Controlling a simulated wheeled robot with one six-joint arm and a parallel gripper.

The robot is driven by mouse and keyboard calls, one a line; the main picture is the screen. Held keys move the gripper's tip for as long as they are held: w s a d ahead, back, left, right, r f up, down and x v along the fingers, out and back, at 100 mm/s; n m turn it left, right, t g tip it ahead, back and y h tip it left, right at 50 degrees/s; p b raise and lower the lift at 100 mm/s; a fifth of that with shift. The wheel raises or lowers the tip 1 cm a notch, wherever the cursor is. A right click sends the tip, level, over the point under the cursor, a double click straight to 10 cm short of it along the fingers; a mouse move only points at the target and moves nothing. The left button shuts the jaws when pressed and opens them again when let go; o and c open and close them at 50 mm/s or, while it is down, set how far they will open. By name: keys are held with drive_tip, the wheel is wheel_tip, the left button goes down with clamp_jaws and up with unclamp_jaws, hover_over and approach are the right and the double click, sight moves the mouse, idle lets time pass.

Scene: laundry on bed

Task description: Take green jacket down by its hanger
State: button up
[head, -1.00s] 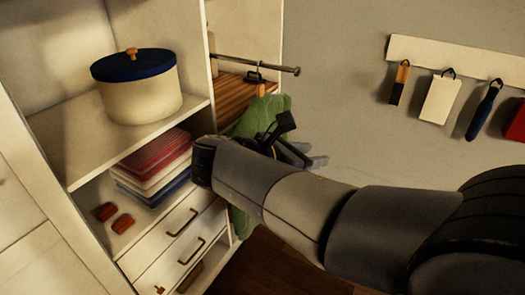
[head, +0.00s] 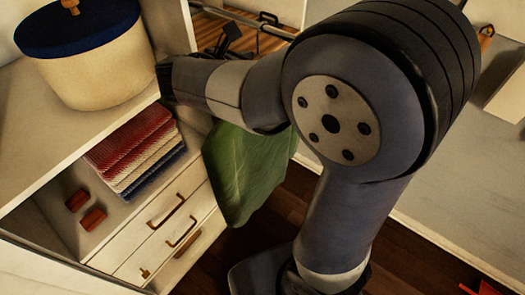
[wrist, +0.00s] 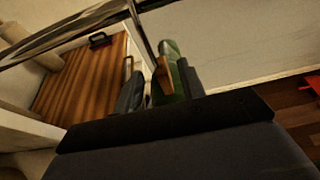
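The green jacket (head: 250,165) hangs beside the open wardrobe in the head view, its upper part hidden behind my arm. A strip of it shows in the wrist view (wrist: 167,50). Its wooden hanger (wrist: 164,75) shows there below a thin metal hook stem (wrist: 144,35). My gripper (wrist: 160,88) has its dark fingers apart, one on each side of the hanger and jacket strip. I cannot tell whether either finger touches them. In the head view the gripper (head: 228,45) is small and partly hidden near the rail (head: 245,22).
A black clip (head: 268,17) sits on the rail. The wardrobe shelf (head: 30,110) holds a white pot with a blue lid (head: 85,55). Folded cloths (head: 135,150) and two red items (head: 85,211) lie below. Drawers (head: 160,235) stand beside the jacket. Wooden floor lies right.

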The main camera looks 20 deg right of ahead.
drive_tip(key=shift+w+d+f, duration=0.15)
drive_tip(key=shift+w+d, duration=0.05)
drive_tip(key=shift+d, duration=0.2)
drive_tip(key=shift+c, duration=0.5)
clamp_jaws()
